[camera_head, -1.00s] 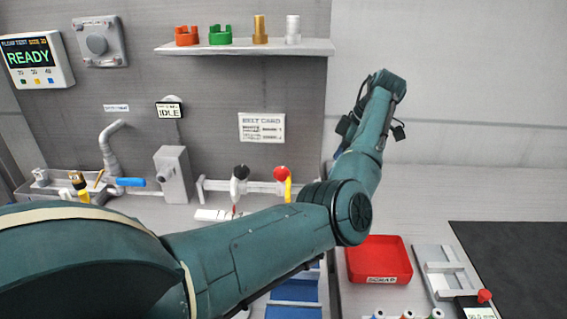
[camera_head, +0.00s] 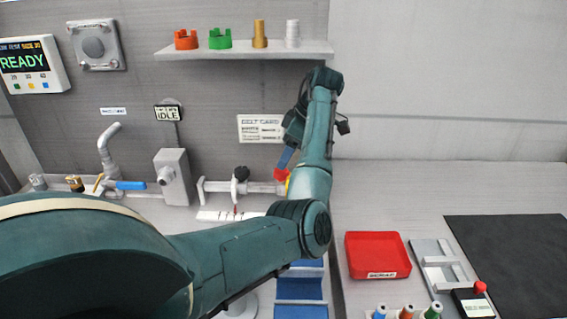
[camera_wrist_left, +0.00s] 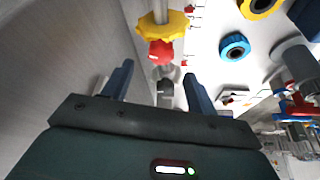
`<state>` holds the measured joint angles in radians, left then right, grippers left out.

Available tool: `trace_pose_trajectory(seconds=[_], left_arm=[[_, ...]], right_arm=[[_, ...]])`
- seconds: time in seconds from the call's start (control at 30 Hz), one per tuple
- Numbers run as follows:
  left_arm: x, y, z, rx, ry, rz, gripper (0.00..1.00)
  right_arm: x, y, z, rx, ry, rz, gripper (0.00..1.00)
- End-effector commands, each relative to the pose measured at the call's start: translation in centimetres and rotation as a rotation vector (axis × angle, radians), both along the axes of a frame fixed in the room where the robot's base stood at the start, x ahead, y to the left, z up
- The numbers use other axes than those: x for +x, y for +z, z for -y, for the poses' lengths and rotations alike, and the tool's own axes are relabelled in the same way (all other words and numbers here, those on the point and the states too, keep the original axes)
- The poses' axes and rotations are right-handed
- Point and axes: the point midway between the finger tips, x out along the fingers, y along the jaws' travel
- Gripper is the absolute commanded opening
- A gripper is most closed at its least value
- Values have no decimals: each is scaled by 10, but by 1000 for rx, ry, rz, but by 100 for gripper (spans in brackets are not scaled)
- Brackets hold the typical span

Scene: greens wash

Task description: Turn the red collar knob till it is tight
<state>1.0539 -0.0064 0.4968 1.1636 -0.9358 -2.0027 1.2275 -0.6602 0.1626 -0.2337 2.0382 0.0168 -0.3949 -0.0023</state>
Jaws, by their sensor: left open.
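The red collar knob (camera_head: 281,174) is on the pipe fitting low on the back wall, beside a yellow part (camera_head: 287,187) that my arm partly covers. In the left wrist view the red knob (camera_wrist_left: 160,53) sits against a yellow scalloped collar (camera_wrist_left: 166,25), ahead of my fingers and roughly between them. My left gripper (camera_wrist_left: 158,73) is open with two blue fingers, and nothing shows held. In the head view my left gripper (camera_head: 287,158) is just above the red knob. Whether a finger touches the knob is not clear. My right gripper is not in view.
A black knob (camera_head: 241,173) stands on the same pipe to the left. A shelf (camera_head: 245,50) with several fittings is above. A red scrap tray (camera_head: 377,234) and a grey fixture (camera_head: 440,262) lie at the right. A blue ring (camera_wrist_left: 234,47) shows in the wrist view.

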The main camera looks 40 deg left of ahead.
Motion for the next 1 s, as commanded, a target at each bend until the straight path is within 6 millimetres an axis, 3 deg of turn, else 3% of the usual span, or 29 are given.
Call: trace_pose_trajectory(seconds=[0.1, 0.3, 0.67, 1.0], left_arm=[[-3, -22, -6, -1, -2, -4, 58], [-6, -42, -13, -2, -1, -2, 58], [-6, -47, -15, -2, -1, 0, 58], [-6, -46, -15, -2, -1, 0, 31]], right_arm=[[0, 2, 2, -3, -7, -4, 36], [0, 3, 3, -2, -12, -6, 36], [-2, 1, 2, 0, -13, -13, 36], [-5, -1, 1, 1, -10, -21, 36]])
